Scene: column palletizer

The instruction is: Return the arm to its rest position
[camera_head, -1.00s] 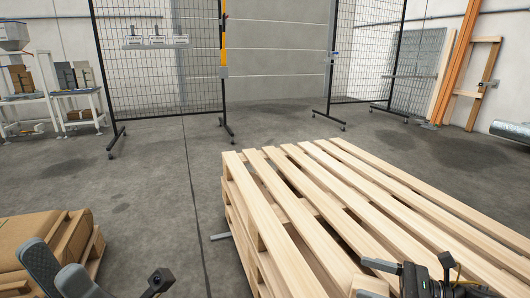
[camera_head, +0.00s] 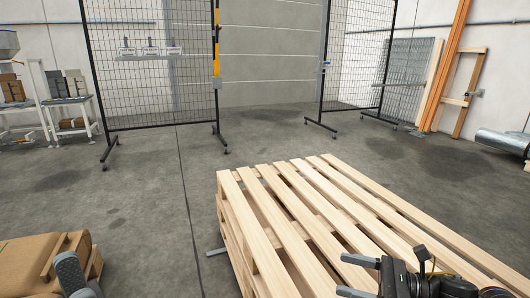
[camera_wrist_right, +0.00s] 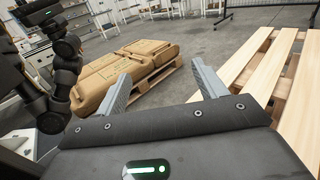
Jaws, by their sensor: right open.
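My right gripper (camera_head: 341,275) is at the lower right of the head view, over the near part of the wooden pallet stack (camera_head: 262,222). In the right wrist view its two grey fingers (camera_wrist_right: 163,88) are wide apart with nothing between them. A grey rounded part of my left arm or gripper (camera_head: 71,273) shows at the bottom left of the head view, in front of brown cartons. Its jaws cannot be made out. Black jointed links of my left arm show at the left of the right wrist view.
Mesh fence panels (camera_head: 150,80) stand behind. A shelf table (camera_head: 70,100) is at far left, a metal duct (camera_head: 503,141) at right. Grey floor lies clear between the pallets.

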